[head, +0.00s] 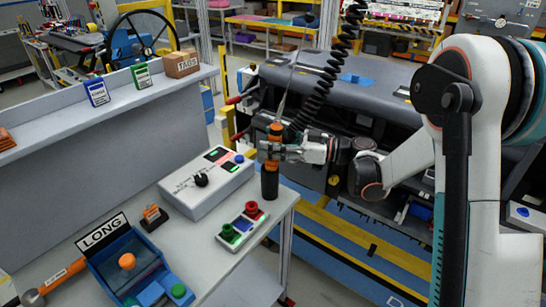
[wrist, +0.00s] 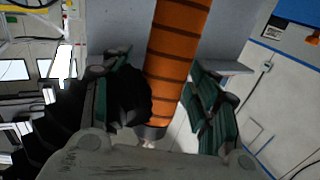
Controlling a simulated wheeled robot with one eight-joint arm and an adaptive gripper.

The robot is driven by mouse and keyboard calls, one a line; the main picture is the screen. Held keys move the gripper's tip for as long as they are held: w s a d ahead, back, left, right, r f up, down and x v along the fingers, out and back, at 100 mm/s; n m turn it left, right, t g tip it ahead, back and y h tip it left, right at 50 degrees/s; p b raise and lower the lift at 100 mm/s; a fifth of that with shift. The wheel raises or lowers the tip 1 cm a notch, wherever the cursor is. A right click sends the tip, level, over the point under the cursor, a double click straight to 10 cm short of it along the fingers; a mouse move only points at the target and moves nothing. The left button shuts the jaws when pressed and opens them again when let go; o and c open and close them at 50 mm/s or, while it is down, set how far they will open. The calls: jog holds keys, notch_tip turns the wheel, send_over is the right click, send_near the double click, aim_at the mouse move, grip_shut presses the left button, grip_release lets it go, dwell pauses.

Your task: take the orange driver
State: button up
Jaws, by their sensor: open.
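The orange driver (head: 275,133) hangs upright beside the right end of the bench, orange above and black below. My gripper (head: 272,151) is at its middle, coming in from the right. In the wrist view the driver's orange, dark-ringed body (wrist: 178,50) stands between the two green-padded fingers of my gripper (wrist: 160,100). The fingers are open; a gap shows on the right of the body, while the left finger looks close to it. Whether either finger touches it, I cannot tell. My gripper hides part of the driver's middle in the head view.
A black coiled hose (head: 325,85) hangs just behind my gripper. On the bench are a white control box (head: 205,188), a red-and-green button box (head: 241,227), a blue fixture marked LONG (head: 125,262) and an orange-handled tool (head: 58,279). A shelf (head: 120,107) stands behind.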

grip_shut()
jog(key=shift+r, duration=0.2)
